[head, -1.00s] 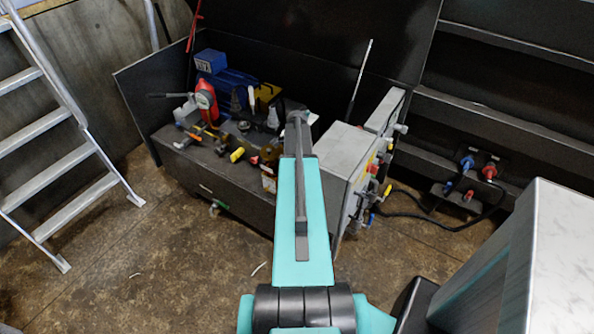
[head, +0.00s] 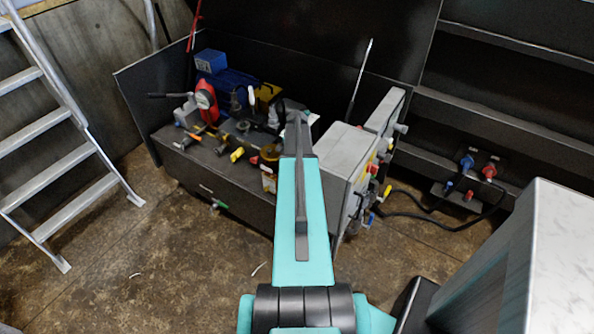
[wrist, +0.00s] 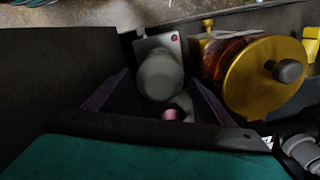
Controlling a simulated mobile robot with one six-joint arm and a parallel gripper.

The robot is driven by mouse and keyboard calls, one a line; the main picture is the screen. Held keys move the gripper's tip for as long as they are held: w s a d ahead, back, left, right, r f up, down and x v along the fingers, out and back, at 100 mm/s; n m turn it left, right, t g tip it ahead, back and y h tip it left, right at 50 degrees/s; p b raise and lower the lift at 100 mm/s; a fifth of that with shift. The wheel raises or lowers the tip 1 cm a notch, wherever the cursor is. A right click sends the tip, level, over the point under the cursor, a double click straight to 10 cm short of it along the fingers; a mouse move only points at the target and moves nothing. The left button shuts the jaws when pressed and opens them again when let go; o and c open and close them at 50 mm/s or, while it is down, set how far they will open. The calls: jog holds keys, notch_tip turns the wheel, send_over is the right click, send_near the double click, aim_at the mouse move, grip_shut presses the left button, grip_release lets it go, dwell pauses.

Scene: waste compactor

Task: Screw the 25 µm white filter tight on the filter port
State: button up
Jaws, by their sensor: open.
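A pale grey-white rounded cylinder (wrist: 160,76), which looks like the white filter, stands in front of a light grey plate (wrist: 168,42) in the wrist view. Its marking cannot be read, and I cannot tell whether it is seated on the filter port. My gripper (wrist: 160,80) is open, with one dark purple finger on each side of the cylinder. Gaps show between the fingers and the cylinder. A small pink round part (wrist: 170,114) shows below it, between the fingers. In the head view my arm hides most of this spot.
A gold round cap with a dark knob (wrist: 262,78) on an amber body is close right of the fingers. A dark panel (wrist: 60,65) fills the left. In the head view, a grey box (head: 340,155) stands right of my arm and a red gauge unit (head: 205,100) left.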

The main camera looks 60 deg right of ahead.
jog(key=shift+n, duration=2.6)
jog(key=shift+n, duration=2.6)
jog(key=c, duration=1.2)
jog(key=shift+m, duration=2.5)
